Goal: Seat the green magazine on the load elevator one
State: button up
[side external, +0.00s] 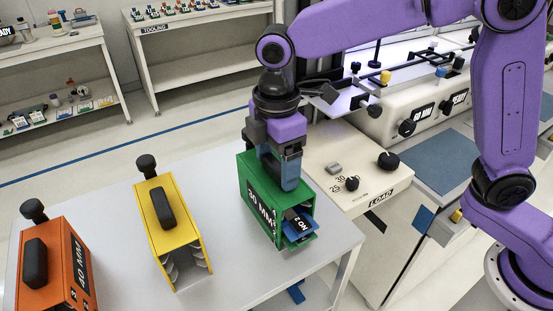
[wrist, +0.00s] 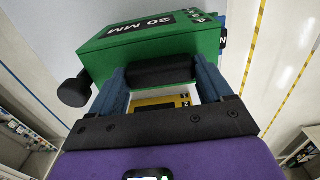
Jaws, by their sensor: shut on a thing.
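The green magazine (side external: 257,195), marked 30 MM, is at the right end of the pale table in the side view. A blue part labelled NO 2 (side external: 298,226) shows at its open end. My gripper (side external: 282,172) is above the magazine, shut on its black handle. In the wrist view, the fingers of my gripper (wrist: 160,82) sit at both ends of the handle, with the green body (wrist: 150,42) beyond. I cannot tell whether the magazine's base touches the table. The cream load unit (side external: 335,150), marked LOAD, stands right of it; a numbered elevator seat is not clearly visible.
A yellow magazine (side external: 184,225) and an orange magazine (side external: 62,265) stand left on the pale table (side external: 120,280). Black knobs (side external: 388,161) rise from the load unit. A long cream machine (side external: 440,95) stands behind right. Shelves line the back, with bare floor between.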

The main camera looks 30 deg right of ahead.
jog(key=shift+r, duration=3.5)
